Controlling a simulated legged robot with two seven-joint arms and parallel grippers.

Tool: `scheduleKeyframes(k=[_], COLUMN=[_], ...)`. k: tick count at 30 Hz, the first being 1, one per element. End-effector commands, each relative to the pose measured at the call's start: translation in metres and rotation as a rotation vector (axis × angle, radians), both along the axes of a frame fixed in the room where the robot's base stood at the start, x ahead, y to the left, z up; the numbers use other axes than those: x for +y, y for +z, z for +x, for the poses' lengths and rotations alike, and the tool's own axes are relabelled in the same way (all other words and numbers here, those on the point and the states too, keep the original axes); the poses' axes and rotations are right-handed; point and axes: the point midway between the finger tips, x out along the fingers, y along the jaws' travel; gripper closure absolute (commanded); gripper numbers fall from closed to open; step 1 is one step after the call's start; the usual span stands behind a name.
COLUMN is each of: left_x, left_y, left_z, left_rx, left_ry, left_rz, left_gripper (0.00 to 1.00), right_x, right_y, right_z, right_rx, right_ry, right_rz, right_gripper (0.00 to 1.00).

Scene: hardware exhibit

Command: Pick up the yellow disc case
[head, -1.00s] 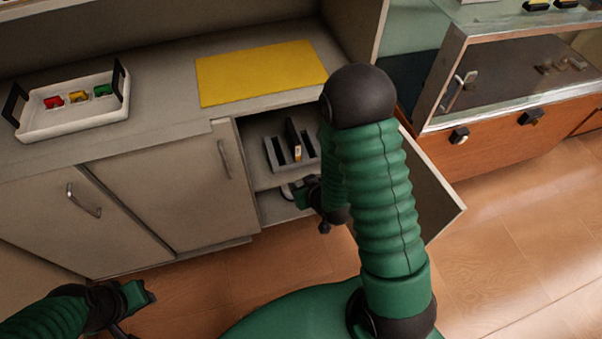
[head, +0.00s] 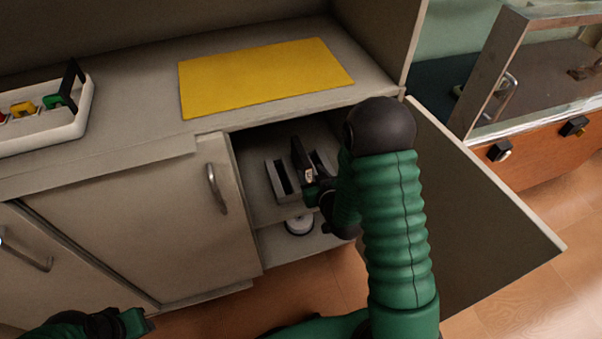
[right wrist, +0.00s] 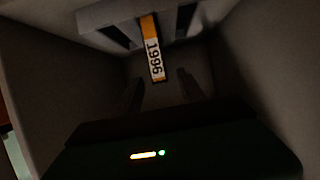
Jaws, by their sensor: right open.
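The disc case (right wrist: 152,48) stands upright in a grey slotted rack (head: 283,182) on the upper shelf of the open cabinet. In the right wrist view its spine is yellow and white and reads 1996; in the head view mostly its dark side shows. My right gripper (right wrist: 162,90) is open and empty, its two fingers pointing toward the spine from in front, apart from it. In the head view my right gripper (head: 314,190) is at the cabinet opening, partly hidden by my arm. My left gripper (head: 138,322) is low at the left, away from the cabinet; its jaws are unclear.
The cabinet door (head: 480,190) stands open on the right. A white round object (head: 299,226) sits on the lower shelf. A yellow mat (head: 262,78) and a white tray (head: 40,132) with coloured pieces lie on the counter above. A glass display case (head: 535,80) stands at far right.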

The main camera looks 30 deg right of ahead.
Motion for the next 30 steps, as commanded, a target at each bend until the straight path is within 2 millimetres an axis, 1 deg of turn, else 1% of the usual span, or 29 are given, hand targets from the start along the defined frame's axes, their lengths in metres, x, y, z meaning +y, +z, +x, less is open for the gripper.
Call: scheduleKeyframes(k=[1,4,9,12,15,20,23,30], left_x=[0.000,0.000,0.000,0.000,0.000,0.000,0.000,0.000], left_y=[-0.001,-0.004,-0.024,-0.027,-0.027,-0.026,-0.026,-0.026], left_z=[0.001,0.001,0.001,0.000,0.000,0.001,0.001,0.001], left_rx=[-0.002,-0.002,-0.002,-0.001,-0.002,-0.002,-0.002,-0.002], left_ry=[0.000,0.000,0.000,0.000,0.000,0.000,0.000,0.000], left_rz=[0.000,0.000,0.000,0.000,0.000,0.000,0.000,0.000], left_gripper=[0.64,0.64,0.64,0.64,0.64,0.64,0.64,0.64], right_x=[-0.001,-0.003,-0.010,-0.013,-0.015,-0.015,-0.015,-0.015], right_y=[-0.002,-0.006,-0.029,-0.031,-0.032,-0.031,-0.031,-0.031], right_z=[0.007,0.015,0.037,0.051,0.056,0.056,0.056,0.056], right_rx=[-0.002,-0.002,-0.002,-0.002,-0.001,-0.001,-0.001,-0.001], right_ry=[0.001,0.001,0.001,0.001,0.001,0.001,0.001,0.001], right_rz=[0.000,0.000,0.000,-0.001,0.000,0.000,0.000,0.000], right_gripper=[0.53,0.53,0.53,0.53,0.53,0.53,0.65,0.96])
